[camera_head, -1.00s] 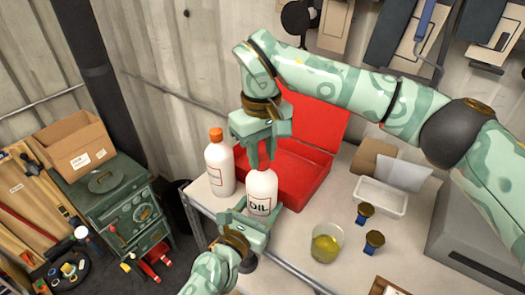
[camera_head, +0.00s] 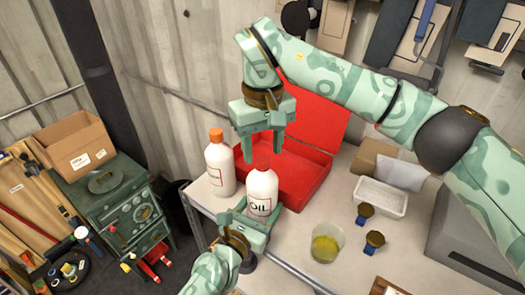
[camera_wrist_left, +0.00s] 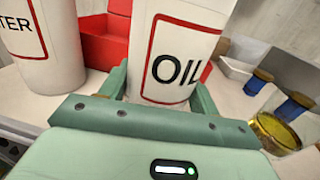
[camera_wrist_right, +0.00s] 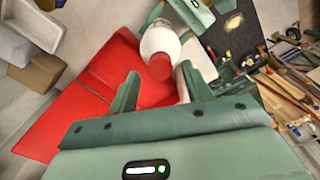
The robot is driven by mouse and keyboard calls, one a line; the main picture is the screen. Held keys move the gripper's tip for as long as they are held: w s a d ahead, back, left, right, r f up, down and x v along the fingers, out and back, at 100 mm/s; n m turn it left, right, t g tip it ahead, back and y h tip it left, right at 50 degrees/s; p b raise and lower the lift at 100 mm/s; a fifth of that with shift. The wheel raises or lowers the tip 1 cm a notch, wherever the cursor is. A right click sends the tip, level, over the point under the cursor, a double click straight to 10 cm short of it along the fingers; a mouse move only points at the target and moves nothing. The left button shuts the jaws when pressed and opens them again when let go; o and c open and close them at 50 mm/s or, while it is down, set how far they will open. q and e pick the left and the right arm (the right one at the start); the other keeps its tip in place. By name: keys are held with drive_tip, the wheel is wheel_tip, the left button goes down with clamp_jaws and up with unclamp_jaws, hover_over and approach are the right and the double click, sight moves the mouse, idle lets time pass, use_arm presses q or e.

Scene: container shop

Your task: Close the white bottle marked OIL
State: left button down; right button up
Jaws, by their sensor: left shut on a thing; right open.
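The white bottle marked OIL (camera_head: 262,192) stands upright on the bench, in front of the red toolbox. A red cap (camera_wrist_right: 160,67) sits on its top in the right wrist view; whether it is fully tight cannot be told. My left gripper (camera_head: 249,214) is shut around the lower part of the bottle, and its fingers flank the OIL label in the left wrist view (camera_wrist_left: 165,90). My right gripper (camera_head: 264,154) is open above the bottle, pointing down. Its fingers are either side of the cap in the right wrist view, apart from it.
A white bottle with an orange cap (camera_head: 219,166) stands close on the left. The open red toolbox (camera_head: 310,180) is right behind. A glass of yellow liquid (camera_head: 326,243), small blue items (camera_head: 366,212) and a white tray (camera_head: 381,196) stand to the right.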

drive_tip(key=shift+r, duration=1.35)
drive_tip(key=shift+r, duration=0.1)
drive_tip(key=shift+c, duration=0.4)
